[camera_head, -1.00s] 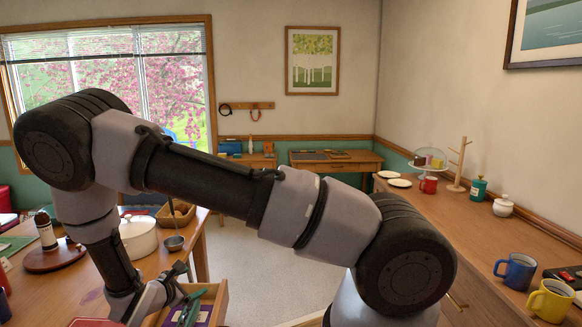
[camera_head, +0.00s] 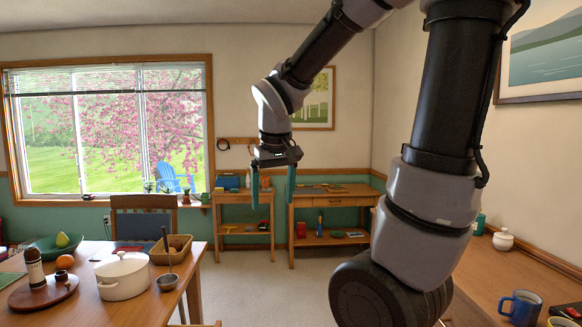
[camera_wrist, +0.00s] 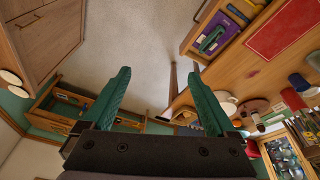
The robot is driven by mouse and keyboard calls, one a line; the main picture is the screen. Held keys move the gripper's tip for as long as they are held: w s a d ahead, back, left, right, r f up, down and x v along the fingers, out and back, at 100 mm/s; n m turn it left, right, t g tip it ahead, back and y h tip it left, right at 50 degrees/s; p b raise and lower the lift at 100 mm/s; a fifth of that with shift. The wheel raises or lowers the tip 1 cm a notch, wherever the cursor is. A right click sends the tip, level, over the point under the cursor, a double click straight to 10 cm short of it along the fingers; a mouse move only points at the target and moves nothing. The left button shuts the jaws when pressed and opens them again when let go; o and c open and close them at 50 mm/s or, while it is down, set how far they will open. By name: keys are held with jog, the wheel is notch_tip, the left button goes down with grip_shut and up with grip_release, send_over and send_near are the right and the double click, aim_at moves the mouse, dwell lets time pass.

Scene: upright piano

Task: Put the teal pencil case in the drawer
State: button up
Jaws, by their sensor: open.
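My gripper (camera_head: 272,184) is raised in the air in the head view, in front of the far wall. Its two teal fingers are wide apart with nothing between them, as the wrist view (camera_wrist: 159,75) also shows. An open wooden drawer (camera_wrist: 186,46) shows at the top right of the wrist view, well away from the fingers. A green-teal long item, which looks like the pencil case (camera_wrist: 211,39), lies inside it, beside a purple item and other small things. In the head view the drawer is almost wholly below the picture's edge.
A counter with a blue mug (camera_head: 520,307) runs along the right. Floor (camera_head: 260,290) between them is clear.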

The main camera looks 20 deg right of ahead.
jog(key=s+r+m+t+y, duration=0.2)
jog(key=s+r+m+t, duration=0.2)
jog(key=s+r, duration=0.4)
jog(key=shift+s+d+m+y, duration=0.15)
jog(key=shift+d+m+y, duration=0.15)
jog(key=shift+d, duration=0.1)
dwell(0.8)
